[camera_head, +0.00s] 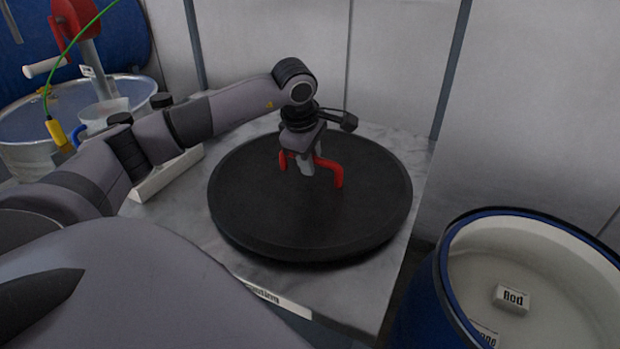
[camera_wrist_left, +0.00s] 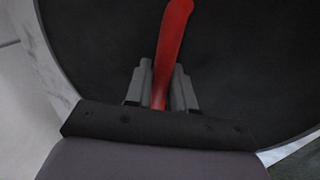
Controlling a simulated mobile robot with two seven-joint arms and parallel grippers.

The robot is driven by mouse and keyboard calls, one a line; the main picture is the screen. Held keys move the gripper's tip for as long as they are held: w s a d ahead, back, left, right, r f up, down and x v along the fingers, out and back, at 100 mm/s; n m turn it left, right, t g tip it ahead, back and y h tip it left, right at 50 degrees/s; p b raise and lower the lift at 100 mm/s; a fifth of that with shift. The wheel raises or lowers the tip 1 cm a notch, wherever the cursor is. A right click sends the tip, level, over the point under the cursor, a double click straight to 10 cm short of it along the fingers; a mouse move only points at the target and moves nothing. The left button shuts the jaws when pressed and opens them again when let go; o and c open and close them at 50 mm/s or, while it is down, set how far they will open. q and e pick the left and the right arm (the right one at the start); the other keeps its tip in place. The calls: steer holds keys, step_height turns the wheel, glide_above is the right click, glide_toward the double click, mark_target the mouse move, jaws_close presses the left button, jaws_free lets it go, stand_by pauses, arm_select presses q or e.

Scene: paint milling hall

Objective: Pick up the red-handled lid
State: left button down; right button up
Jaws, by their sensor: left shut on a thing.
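The lid (camera_head: 265,215) is a large round black disc with a raised rim. It lies on a grey marbled table top. Its red handle (camera_head: 335,172) arches up from the middle of the disc. My left gripper (camera_head: 307,170) comes down from above and is shut on the red handle. In the left wrist view, the red handle (camera_wrist_left: 172,45) runs between the two grey fingers of my left gripper (camera_wrist_left: 160,88), with the black lid (camera_wrist_left: 230,60) behind. The part of the handle between the fingers is partly hidden. My right gripper is not in view.
The marbled table (camera_head: 345,290) bears a label on its front edge. A blue drum (camera_head: 425,305) with a pale inside and labelled blocks stands at the right. A metal drum (camera_head: 25,155) and a red-headed device (camera_head: 75,20) stand at the left. A pale wall is behind.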

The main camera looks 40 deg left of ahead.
arm_select(q)
steer(key=shift+r, duration=0.2)
step_height(320, 180, up, 20)
steer(key=p, duration=0.2)
stand_by(0.4)
steer(key=shift+f, duration=0.15)
stand_by(1.0)
